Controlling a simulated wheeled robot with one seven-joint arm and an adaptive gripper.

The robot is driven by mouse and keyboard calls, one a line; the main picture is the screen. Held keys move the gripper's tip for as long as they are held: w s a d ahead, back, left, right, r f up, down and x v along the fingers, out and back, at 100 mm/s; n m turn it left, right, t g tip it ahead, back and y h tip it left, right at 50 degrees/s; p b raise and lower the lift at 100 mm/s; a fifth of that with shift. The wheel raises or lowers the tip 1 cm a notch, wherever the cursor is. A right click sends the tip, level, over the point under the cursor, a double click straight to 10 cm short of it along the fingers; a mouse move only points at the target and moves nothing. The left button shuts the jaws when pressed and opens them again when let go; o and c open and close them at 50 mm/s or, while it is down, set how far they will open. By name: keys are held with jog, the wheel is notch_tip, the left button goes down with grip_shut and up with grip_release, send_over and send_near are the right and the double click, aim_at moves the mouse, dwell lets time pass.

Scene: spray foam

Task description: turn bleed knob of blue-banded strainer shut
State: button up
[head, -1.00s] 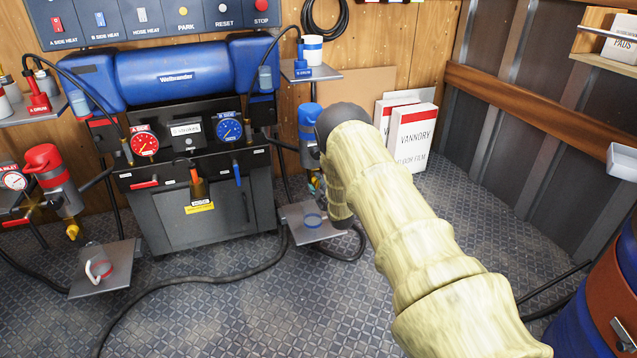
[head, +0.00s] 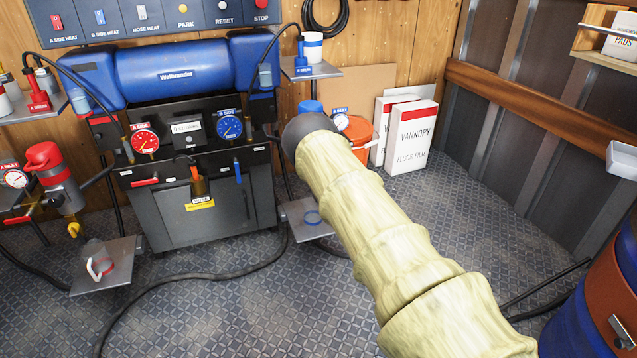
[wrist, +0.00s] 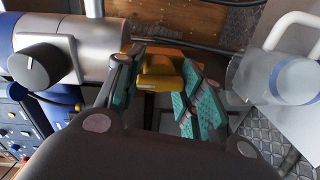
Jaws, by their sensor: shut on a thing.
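The blue-banded strainer is mostly hidden behind my arm in the head view; its blue cap (head: 311,106) and gauge (head: 341,121) show. In the wrist view its silver body (wrist: 110,45) lies across the upper left, with a dark round part on it. The yellow bleed knob (wrist: 162,73) sits between my fingers below the body. My gripper (wrist: 160,98), with teal pads, is shut on this knob; the far finger's contact is partly hard to see.
A clear cup with a blue band (wrist: 290,80) stands close on the right on a metal shelf (head: 298,213). The red-banded strainer (head: 57,180) is at far left. An orange bucket (head: 358,138) and white boxes (head: 411,137) stand behind my arm. Floor in front is mostly clear, with a hose.

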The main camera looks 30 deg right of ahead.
jog(key=shift+w+r, duration=0.1)
jog(key=shift+r, duration=0.05)
jog(key=o, duration=0.9)
jog(key=shift+c, duration=0.2)
jog(key=v, duration=1.2)
